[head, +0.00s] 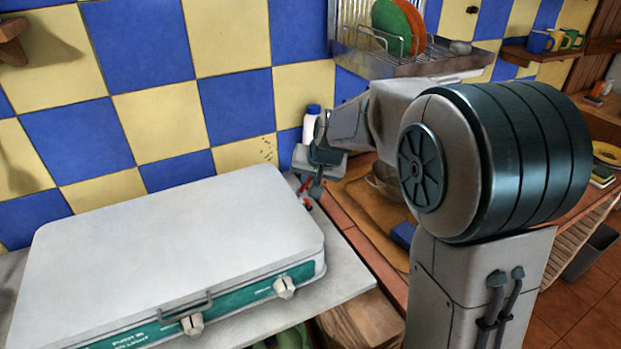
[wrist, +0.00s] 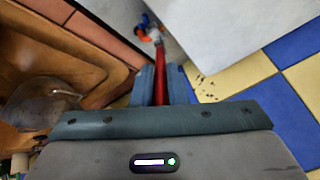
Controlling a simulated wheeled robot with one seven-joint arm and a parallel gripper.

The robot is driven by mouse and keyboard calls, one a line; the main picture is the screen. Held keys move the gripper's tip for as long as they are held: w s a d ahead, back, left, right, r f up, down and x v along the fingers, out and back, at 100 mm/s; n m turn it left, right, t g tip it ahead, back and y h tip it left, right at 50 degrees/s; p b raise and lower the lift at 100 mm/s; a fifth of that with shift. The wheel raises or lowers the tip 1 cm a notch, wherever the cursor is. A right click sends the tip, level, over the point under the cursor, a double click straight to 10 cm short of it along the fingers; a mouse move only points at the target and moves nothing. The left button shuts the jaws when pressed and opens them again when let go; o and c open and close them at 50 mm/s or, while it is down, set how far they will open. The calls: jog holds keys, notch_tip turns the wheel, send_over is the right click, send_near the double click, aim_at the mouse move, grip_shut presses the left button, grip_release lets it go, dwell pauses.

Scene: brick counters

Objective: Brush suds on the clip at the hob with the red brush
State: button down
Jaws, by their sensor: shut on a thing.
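My gripper (wrist: 160,88) is shut on the red brush (wrist: 161,68), whose handle runs between the fingers and away from me in the wrist view. The brush's far end lies at or very near a small orange, blue and grey fitting (wrist: 143,30) beside the hob (wrist: 225,25); I cannot tell whether they touch. The clip cannot be told apart clearly there. In the head view my gripper (head: 317,187) points down just off the right back corner of the hob (head: 180,245), which has its pale lid closed. No suds can be made out.
A white bottle with a blue cap (head: 311,122) stands behind my gripper by the tiled wall. A wooden basin or board with a bowl (wrist: 45,100) lies beside it. A dish rack (head: 410,62) with plates hangs above. Dark specks (wrist: 205,85) mark the wall.

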jog(key=shift+s+d, duration=0.1)
jog(key=shift+s, duration=0.1)
jog(key=shift+r, duration=0.1)
jog(key=shift+r+p, duration=1.7)
jog(key=shift+r, duration=0.7)
